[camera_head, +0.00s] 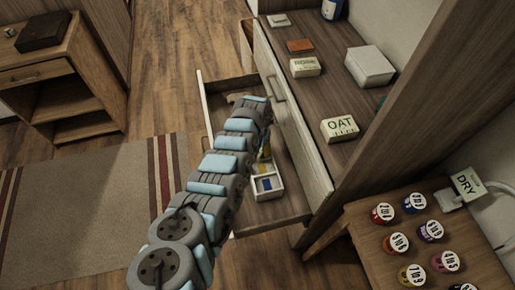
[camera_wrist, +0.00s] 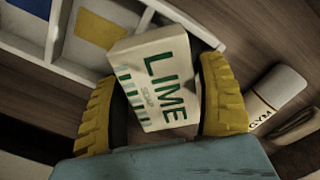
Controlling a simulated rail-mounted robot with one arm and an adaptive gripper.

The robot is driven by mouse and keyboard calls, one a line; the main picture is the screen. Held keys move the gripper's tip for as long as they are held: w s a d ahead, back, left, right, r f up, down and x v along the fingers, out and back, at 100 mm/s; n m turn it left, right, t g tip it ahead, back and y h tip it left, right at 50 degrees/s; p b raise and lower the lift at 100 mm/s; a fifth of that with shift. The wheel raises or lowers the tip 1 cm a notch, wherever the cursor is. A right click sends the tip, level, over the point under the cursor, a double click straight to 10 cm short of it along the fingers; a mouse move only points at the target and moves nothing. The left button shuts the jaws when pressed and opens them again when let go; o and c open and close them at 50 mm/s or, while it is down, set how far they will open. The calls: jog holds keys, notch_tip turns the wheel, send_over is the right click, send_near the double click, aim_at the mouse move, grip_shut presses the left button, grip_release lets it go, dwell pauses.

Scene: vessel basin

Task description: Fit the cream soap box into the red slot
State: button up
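In the wrist view, a cream soap box (camera_wrist: 157,75) lettered LIME in green sits tilted between the yellow fingers of my gripper (camera_wrist: 163,105). Both fingers appear to touch its sides. In the head view my arm reaches over the open drawer, and most of my gripper and the box are hidden behind it. A white divided tray (camera_head: 268,195) lies in the drawer; it shows a blue patch in one compartment. The wrist view shows part of the tray (camera_wrist: 140,15), with a yellow patch and a blue patch in separate compartments. No red slot is visible.
A white item marked GYM (camera_wrist: 275,90) lies right of my gripper in the wrist view. The counter beside the drawer (camera_head: 243,85) holds a cream OAT box (camera_head: 339,128), another cream box (camera_head: 305,67) and a white box (camera_head: 370,66). Several labelled jars stand on the right-hand table (camera_head: 400,218).

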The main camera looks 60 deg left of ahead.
jog(key=shift+o, duration=0.5)
jog(key=shift+r, duration=0.15)
jog(key=shift+r+p, duration=0.8)
jog(key=shift+r, duration=0.65)
notch_tip(320, 180, up, 9)
jog(key=p, duration=0.1)
